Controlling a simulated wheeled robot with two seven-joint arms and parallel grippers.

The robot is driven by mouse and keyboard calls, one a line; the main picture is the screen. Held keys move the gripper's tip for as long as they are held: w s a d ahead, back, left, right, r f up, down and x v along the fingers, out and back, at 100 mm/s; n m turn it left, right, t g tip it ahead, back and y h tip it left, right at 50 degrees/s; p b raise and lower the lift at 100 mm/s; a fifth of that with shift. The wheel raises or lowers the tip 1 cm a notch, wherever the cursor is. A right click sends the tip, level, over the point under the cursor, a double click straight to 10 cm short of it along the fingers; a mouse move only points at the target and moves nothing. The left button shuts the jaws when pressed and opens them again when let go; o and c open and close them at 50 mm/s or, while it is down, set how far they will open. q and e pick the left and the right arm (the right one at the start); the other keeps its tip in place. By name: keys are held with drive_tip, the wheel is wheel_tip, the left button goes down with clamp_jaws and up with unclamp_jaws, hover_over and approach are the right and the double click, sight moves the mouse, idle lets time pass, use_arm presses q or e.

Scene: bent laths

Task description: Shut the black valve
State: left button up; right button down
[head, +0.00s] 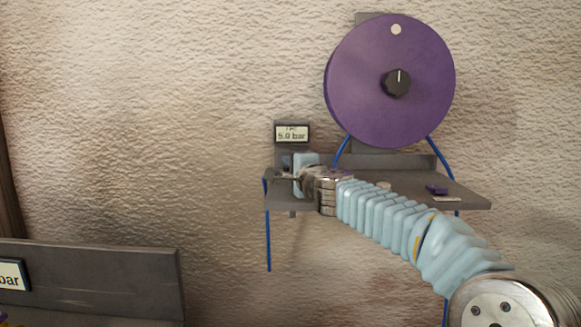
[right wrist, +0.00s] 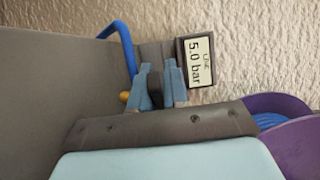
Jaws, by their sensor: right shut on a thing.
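The black valve's handle (right wrist: 155,90) shows in the right wrist view as a dark piece between the two light blue fingers of my right gripper (right wrist: 158,86). The gripper is shut on it, just beside a display reading 5.0 bar (right wrist: 195,62). In the head view my right gripper (head: 298,174) is at the left end of a grey shelf, below the same display (head: 292,133); it and my arm hide most of the valve there. The handle's exact angle is hard to tell. My left gripper is in neither view.
A purple disc (head: 352,105) with a black knob (head: 397,82) stands above the grey shelf (head: 470,200). Blue pipes (head: 268,235) run from the shelf. A grey panel (head: 100,280) with another display is lower left. The wall between is bare.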

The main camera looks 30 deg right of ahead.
drive_tip(key=shift+s+y, duration=0.15)
drive_tip(key=shift+y, duration=0.25)
drive_tip(key=shift+s+d+n+y+b, duration=0.1)
drive_tip(key=shift+s+n+y+b, duration=0.15)
drive_tip(key=shift+n+y, duration=0.45)
drive_tip(key=n+y, duration=0.1)
drive_tip(key=s+n+y+b, duration=0.1)
drive_tip(key=y, duration=0.1)
drive_tip(key=shift+d+f+y+b, duration=0.1)
drive_tip(key=shift+f+y+b, duration=0.05)
drive_tip(key=shift+y+b, duration=0.15)
drive_tip(key=shift+s+d+n+g+y, duration=0.1)
drive_tip(key=shift+s+n+g+y, duration=0.05)
drive_tip(key=shift+n+y, duration=0.4)
drive_tip(key=shift+s+n+g+y, duration=0.15)
drive_tip(key=shift+n+y, duration=0.2)
drive_tip(key=shift+y, duration=0.3)
drive_tip(key=shift+s+d+r+n+g+y, duration=0.15)
drive_tip(key=shift+n+g+y, duration=0.1)
drive_tip(key=shift+n+y, duration=0.25)
drive_tip(key=shift+s+a+r+n+g+y, duration=0.1)
drive_tip(key=shift+n+g+y, duration=0.2)
drive_tip(key=shift+y, duration=0.3)
drive_tip(key=shift+s+d+n+g+y+p, duration=0.2)
drive_tip(key=shift+n+g+y+p, duration=0.25)
drive_tip(key=shift+y, duration=0.25)
drive_tip(key=shift+s+d+n+g+y+p, duration=0.1)
drive_tip(key=shift+s+n+g+y+p, duration=0.15)
drive_tip(key=shift+n+y+p, duration=0.4)
drive_tip(key=shift+f, duration=0.1)
